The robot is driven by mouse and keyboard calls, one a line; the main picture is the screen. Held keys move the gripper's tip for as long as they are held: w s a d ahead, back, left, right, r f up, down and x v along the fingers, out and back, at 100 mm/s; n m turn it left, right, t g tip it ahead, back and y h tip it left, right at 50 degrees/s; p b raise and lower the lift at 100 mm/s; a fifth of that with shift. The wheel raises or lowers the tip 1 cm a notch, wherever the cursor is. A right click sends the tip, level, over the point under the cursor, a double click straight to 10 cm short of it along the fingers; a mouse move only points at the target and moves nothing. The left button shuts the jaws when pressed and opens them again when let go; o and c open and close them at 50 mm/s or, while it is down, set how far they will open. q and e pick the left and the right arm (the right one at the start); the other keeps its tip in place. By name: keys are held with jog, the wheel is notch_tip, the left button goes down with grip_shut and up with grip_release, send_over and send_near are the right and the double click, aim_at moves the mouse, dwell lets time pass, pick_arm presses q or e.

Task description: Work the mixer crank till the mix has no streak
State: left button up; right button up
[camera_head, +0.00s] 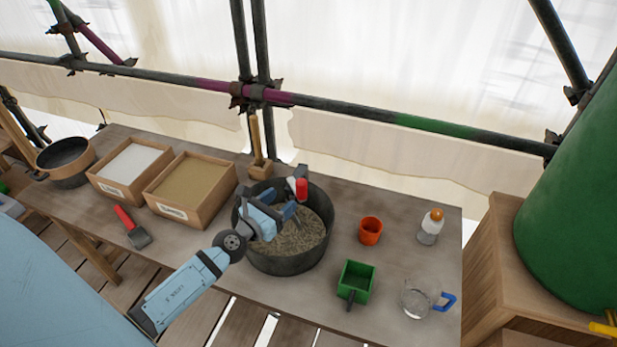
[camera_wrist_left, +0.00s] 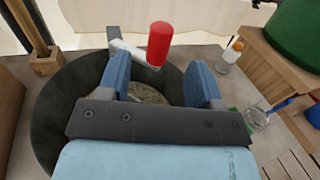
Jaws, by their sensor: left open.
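The mixer tub (camera_head: 325,235) is a dark round pan on the table, holding a grainy grey-tan mix (camera_head: 300,236). My arm covers part of the mix, so I cannot tell whether it has streaks. The crank has a red handle (camera_head: 302,188) standing upright at the tub's far side. In the left wrist view the red handle (camera_wrist_left: 159,44) is just beyond the fingertips, joined to a pale bar (camera_wrist_left: 128,48). My left gripper (camera_head: 294,202) is over the tub, open, its blue fingers (camera_wrist_left: 160,75) apart with nothing clearly between them. My right gripper is not in view.
Boxes of white powder (camera_head: 95,183) and sand (camera_head: 150,214), plus a red-handled trowel (camera_head: 130,230), lie left. An orange cup (camera_head: 370,231), green scoop (camera_head: 356,283), glass jug (camera_head: 416,298) and orange-capped bottle (camera_head: 431,227) stand right. Scaffold poles (camera_head: 340,109) run behind.

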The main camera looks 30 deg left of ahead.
aim_at(305, 180)
pick_arm(q)
jog(key=w, duration=0.7)
jog(key=w+d+p, duration=0.1)
jog(key=w, duration=0.2)
jog(key=shift+w, duration=0.15)
grip_shut()
